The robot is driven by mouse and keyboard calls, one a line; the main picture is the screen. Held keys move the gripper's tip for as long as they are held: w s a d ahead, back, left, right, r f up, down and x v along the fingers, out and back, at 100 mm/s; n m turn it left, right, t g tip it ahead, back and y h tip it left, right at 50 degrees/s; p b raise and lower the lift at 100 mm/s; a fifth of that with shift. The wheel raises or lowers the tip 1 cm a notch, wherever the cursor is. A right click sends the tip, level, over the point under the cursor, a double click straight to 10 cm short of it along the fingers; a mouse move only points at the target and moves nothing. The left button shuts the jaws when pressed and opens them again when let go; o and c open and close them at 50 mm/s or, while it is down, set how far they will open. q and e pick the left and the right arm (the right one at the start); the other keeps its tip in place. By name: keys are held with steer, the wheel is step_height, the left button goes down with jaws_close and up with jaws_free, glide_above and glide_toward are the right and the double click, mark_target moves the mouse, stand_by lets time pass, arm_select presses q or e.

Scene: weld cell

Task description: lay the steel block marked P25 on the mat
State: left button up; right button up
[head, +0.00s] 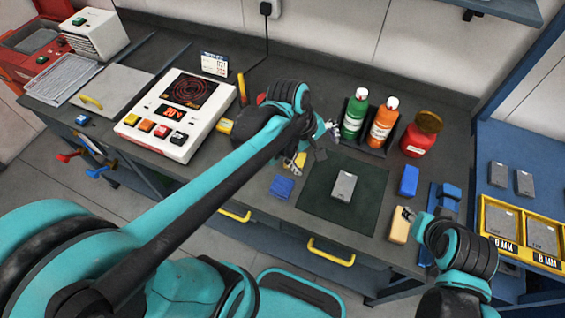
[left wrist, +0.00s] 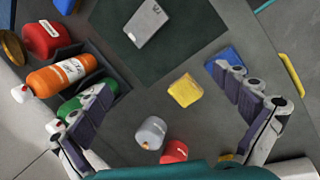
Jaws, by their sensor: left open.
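A grey steel block (head: 344,186) lies flat on the dark green mat (head: 316,200), near its middle. In the left wrist view the block (left wrist: 146,22) shows dark marking that I cannot read, on the mat (left wrist: 190,42). My left gripper (head: 316,148) is just behind the mat's back edge, partly hidden by its own wrist. In the left wrist view its two fingers (left wrist: 160,82) are spread with nothing gripped, apart from the block. My right gripper (head: 406,214) is right of the mat, close to a tan block (head: 398,226); its fingers are too small to judge.
Green (head: 354,114) and orange (head: 382,122) bottles and a red jar (head: 421,136) stand behind the mat. Blue blocks (head: 282,187) (head: 409,181) flank it. A yellow block (left wrist: 185,90) lies below my left fingers. More grey blocks (head: 498,175) and yellow trays (head: 512,206) are at right.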

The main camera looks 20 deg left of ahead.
arm_select(q)
steer(key=s+a+r+m+t+y, duration=0.1)
steer(key=s+a+m+t+y, duration=0.2)
steer(key=s+a+m, duration=0.4)
steer(key=s+m+t, duration=0.1)
steer(key=m, duration=0.3)
steer(key=shift+a+r+m+t, duration=0.25)
steer(key=shift+m+t, duration=0.05)
steer(key=shift+m, duration=0.1)
step_height(320, 180, down, 4)
steer(key=b, duration=0.4)
steer(key=shift+f, duration=0.2)
